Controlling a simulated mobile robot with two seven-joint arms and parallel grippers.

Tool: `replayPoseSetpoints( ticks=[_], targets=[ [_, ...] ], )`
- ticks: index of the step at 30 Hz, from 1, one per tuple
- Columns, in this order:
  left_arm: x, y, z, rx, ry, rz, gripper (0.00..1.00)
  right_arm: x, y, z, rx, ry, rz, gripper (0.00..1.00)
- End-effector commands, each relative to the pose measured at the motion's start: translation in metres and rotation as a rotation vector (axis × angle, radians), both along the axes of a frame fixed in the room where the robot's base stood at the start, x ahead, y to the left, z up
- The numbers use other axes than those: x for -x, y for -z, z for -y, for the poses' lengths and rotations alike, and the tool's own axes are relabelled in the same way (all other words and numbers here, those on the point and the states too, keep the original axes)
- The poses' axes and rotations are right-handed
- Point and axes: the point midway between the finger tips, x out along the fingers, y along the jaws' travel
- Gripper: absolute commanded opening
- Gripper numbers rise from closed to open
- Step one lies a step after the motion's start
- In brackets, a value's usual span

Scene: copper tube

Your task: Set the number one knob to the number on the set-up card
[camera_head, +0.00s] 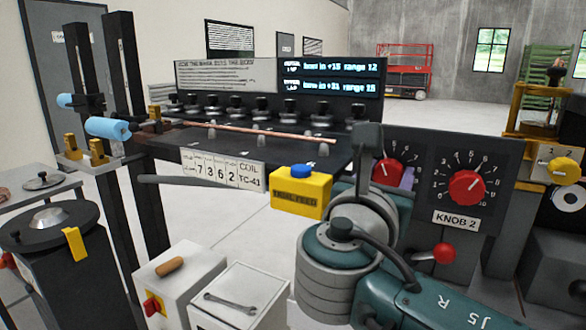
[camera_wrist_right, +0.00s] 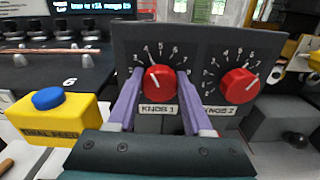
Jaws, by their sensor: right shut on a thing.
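The red number one knob (camera_wrist_right: 159,83), over a KNOB 1 label, sits on a dark panel (camera_wrist_right: 200,45). My right gripper (camera_wrist_right: 160,90) has a purple finger on each side of this knob and is shut on it. The knob's white mark points up and slightly left; the exact number is hard to read. In the head view the knob (camera_head: 386,172) is partly hidden by my right arm, and one purple finger shows beside it. A white card (camera_head: 222,171) on the bench front reads 7 3 6 2 and COIL TC-41. My left gripper is out of view.
Red knob 2 (camera_head: 466,187) sits just right of knob 1. A yellow box with a blue button (camera_head: 301,192) stands to the left. A copper tube (camera_head: 250,132) lies along the bench behind. A red-balled lever (camera_head: 444,253) is below the panel.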

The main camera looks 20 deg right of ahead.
Motion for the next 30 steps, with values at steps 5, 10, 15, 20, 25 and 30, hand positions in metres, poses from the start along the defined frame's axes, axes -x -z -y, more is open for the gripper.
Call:
replayPoseSetpoints(
  ticks=[5, 10, 15, 20, 25, 30],
  targets=[
    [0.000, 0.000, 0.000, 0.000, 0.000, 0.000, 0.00, 0.000, 0.000, 0.000, 0.000, 0.002, 0.000, 0.00],
    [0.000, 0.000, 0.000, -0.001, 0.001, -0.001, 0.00, 0.000, 0.000, 0.000, -0.003, 0.002, 0.004, 0.00],
    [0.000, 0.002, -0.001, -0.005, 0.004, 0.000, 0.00, 0.000, 0.001, 0.000, -0.028, 0.002, 0.033, 0.00],
    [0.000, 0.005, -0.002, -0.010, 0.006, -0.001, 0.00, 0.001, 0.001, 0.000, -0.083, 0.001, 0.097, 0.00],
    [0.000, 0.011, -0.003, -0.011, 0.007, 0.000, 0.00, 0.001, 0.002, 0.001, -0.171, 0.002, 0.200, 0.00],
    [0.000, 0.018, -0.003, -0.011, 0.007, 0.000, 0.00, 0.002, 0.003, 0.001, -0.275, 0.001, 0.321, 0.00]
  ],
)
